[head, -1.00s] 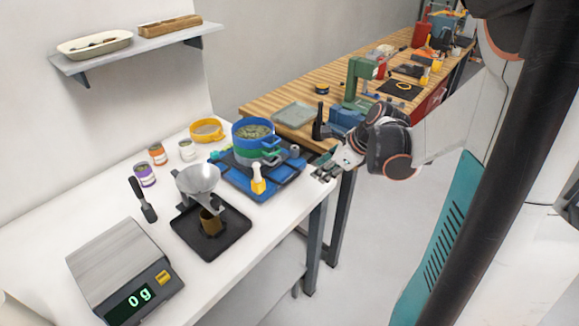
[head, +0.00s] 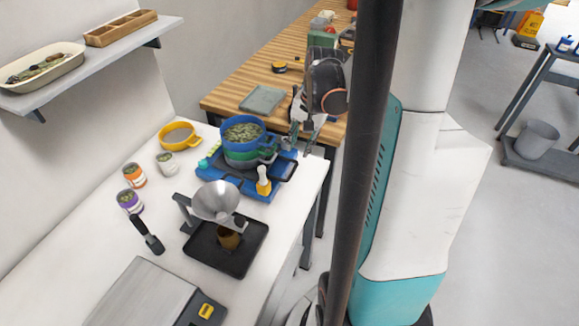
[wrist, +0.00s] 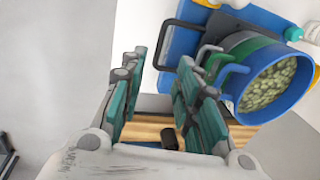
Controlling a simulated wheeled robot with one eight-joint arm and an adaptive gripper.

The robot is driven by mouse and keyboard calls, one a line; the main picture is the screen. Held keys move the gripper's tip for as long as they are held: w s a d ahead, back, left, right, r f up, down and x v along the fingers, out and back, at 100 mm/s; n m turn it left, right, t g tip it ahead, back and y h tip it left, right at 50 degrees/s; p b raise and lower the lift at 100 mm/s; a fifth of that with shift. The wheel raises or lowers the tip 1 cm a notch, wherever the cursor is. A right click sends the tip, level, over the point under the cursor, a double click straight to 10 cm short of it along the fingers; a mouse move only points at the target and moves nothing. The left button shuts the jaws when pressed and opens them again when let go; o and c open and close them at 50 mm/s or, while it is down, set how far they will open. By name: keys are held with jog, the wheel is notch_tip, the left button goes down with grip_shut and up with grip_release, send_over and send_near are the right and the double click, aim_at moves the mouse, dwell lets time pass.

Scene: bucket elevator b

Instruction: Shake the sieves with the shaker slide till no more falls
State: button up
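The sieve stack stands on the blue shaker base (head: 222,182). Its top is a blue sieve (head: 243,133) holding green-grey pieces, with a green sieve (head: 240,155) under it; both have side handles. The blue sieve also shows in the wrist view (wrist: 240,105). A black loop handle (wrist: 178,28), seemingly the shaker slide's, sticks out from the blue base. My gripper (head: 303,145) hangs just beyond the stack's right side, fingers down. In the wrist view, my gripper (wrist: 163,68) is open, the loop handle ahead of its fingertips. No contact is clear.
A funnel (head: 216,202) stands over a black tray (head: 250,247). A yellow sieve (head: 180,135) and several jars are left. A scale (head: 145,295) is in front. The wooden bench (head: 245,85) lies behind.

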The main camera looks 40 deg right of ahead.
aim_at(292, 171)
jog(key=f+b, duration=0.1)
jog(key=f, duration=0.2)
jog(key=w+f+b, duration=0.1)
jog(key=f, duration=0.3)
jog(key=w+a+f+b, duration=0.1)
jog(key=f, duration=0.3)
jog(key=shift+f, duration=0.2)
grip_shut()
